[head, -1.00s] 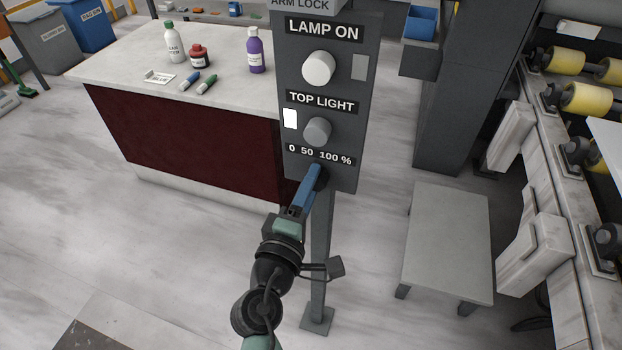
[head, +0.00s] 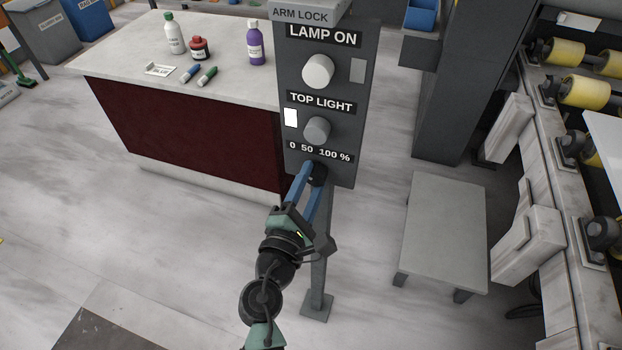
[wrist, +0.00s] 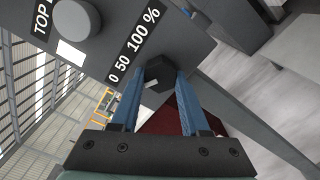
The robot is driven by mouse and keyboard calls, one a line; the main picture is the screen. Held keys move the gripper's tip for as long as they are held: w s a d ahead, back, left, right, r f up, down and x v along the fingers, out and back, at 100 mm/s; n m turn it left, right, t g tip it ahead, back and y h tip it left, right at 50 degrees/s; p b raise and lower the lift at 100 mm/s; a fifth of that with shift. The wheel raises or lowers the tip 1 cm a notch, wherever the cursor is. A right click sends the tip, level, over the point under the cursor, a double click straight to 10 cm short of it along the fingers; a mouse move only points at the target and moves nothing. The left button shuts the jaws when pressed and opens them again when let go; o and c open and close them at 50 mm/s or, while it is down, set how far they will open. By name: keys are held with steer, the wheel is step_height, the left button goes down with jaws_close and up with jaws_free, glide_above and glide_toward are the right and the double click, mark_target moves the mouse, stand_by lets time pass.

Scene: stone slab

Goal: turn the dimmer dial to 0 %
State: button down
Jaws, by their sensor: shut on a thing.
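The dimmer dial (wrist: 157,76) is a dark faceted knob under the "0 50 100 %" label (wrist: 134,46) in the wrist view. In the head view the dial (head: 318,173) is at the bottom of the grey control panel (head: 346,110), partly hidden by my gripper. My gripper (head: 312,174) reaches it from below with two blue fingers. In the wrist view my gripper (wrist: 157,80) has one finger on each side of the dial and is shut on it. I cannot read which mark the dial points to.
Above the dial are the round TOP LIGHT knob (head: 316,130) and LAMP ON knob (head: 318,71). A counter (head: 120,60) with bottles and markers stands left. A low grey table (head: 445,225) stands right of the panel post (head: 319,265).

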stand_by(0.3)
steer(key=shift+c, duration=1.9)
jaws_free()
steer(key=b+v, duration=0.1)
steer(key=v, duration=1.2)
